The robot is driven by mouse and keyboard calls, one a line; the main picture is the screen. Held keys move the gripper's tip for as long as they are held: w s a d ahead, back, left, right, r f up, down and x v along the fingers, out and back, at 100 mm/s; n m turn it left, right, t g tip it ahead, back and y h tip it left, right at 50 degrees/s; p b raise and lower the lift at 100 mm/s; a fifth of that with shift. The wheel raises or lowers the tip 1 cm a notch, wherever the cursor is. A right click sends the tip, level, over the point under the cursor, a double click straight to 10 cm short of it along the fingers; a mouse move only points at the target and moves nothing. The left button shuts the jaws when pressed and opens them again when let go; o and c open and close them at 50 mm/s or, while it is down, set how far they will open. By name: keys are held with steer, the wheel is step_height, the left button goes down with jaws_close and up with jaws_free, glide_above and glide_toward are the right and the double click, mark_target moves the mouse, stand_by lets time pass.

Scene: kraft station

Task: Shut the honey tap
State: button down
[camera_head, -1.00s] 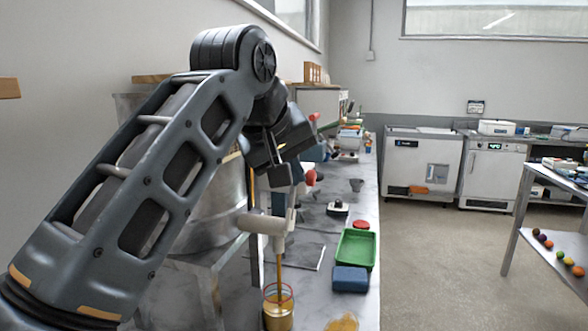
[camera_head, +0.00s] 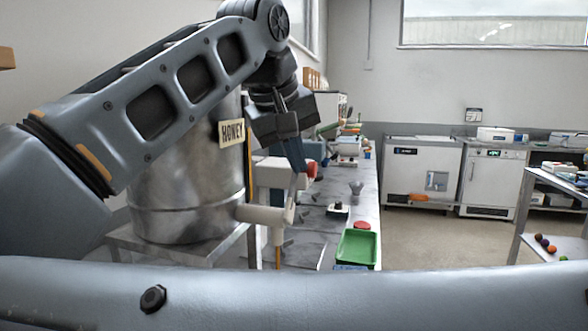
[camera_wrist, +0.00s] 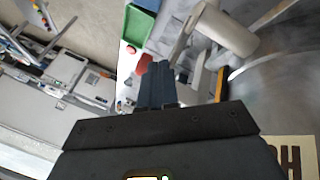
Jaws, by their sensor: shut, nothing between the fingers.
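The metal honey tank (camera_head: 190,190) with its HONEY label (camera_head: 232,133) stands at left. Its cream tap (camera_head: 258,213) sticks out low on the right side, with a pale upright lever (camera_head: 292,203) at its end. A thin amber stream (camera_head: 278,258) shows below the spout; the jar is hidden behind my arm. My gripper (camera_head: 300,168) is shut and empty, pointing down just above the lever; whether it touches the lever cannot be told. In the wrist view my closed fingers (camera_wrist: 157,68) are beside the tap (camera_wrist: 228,30).
A green tray (camera_head: 357,249) and a red round item (camera_head: 361,225) lie on the bench to the right of the tap. A small black-and-white item (camera_head: 338,210) stands farther back. My arm link crosses the bottom of the head view and hides the bench front.

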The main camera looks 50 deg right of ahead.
steer(key=d+f+b, duration=0.1)
steer(key=w+d+f+b, duration=0.1)
steer(key=b, duration=0.1)
steer(key=shift+d+y+b, duration=0.3)
steer(key=shift+d+y, duration=0.1)
steer(key=shift+g+y, duration=0.4)
steer(key=shift+y, duration=0.3)
steer(key=shift+w+d+f+b, duration=0.3)
steer(key=shift+d+f+b, duration=0.5)
steer(key=shift+f+b, duration=0.1)
steer(key=shift+w+d+f+b, duration=0.25)
steer(key=shift+d+f+b, duration=0.5)
steer(key=shift+f, duration=0.1)
steer(key=shift+a+f, duration=0.1)
